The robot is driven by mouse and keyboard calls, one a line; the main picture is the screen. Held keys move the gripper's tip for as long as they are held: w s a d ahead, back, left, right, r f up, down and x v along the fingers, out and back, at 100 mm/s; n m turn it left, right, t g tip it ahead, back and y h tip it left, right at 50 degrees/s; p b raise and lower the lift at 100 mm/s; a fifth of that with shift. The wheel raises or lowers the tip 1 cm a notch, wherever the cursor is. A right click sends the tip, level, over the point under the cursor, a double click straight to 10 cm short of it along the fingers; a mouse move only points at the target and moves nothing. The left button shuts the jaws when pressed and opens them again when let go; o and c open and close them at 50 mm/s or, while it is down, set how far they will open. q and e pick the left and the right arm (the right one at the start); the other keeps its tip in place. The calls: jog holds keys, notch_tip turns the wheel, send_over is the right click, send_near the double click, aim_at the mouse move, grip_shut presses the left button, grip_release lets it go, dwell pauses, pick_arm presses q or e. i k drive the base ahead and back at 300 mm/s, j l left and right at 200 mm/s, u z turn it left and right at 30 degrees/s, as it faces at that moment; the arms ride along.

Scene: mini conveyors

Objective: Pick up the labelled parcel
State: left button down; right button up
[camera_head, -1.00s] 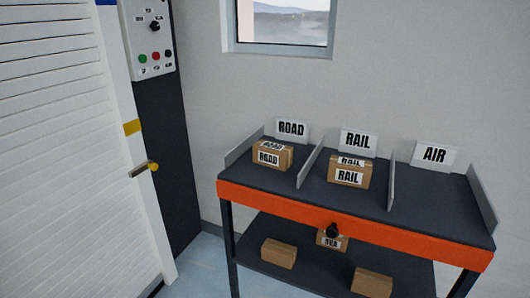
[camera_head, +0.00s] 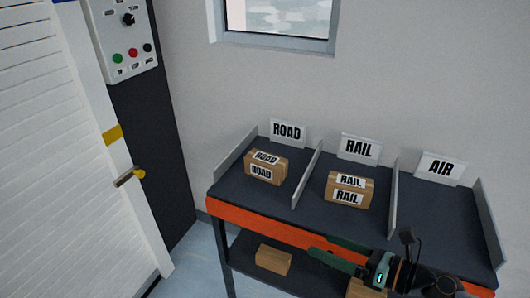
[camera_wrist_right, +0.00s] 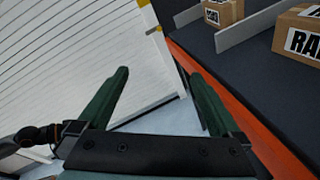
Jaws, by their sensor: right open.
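A parcel labelled ROAD (camera_head: 266,168) sits in the left bay of the table top; its corner also shows in the right wrist view (camera_wrist_right: 224,14). A parcel labelled RAIL (camera_head: 350,191) sits in the middle bay and shows at the right of the wrist view (camera_wrist_right: 300,36). The parcel labelled SEA, seen earlier on the lower shelf, is now hidden behind my right arm. My right gripper (camera_head: 325,246) is open and empty, in front of the table's orange front edge. In the wrist view its green fingers (camera_wrist_right: 160,75) are wide apart, with floor and door between them. My left gripper is not seen.
The orange-edged table (camera_head: 250,219) has upright grey dividers, and its AIR bay (camera_head: 435,205) is empty. On the lower shelf lie a plain parcel (camera_head: 273,260) and another, partly hidden parcel (camera_head: 356,288). A white slatted door (camera_head: 50,170) with a handle stands at left.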

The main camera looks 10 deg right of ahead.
aim_at(272, 168)
jog(key=i, duration=0.95)
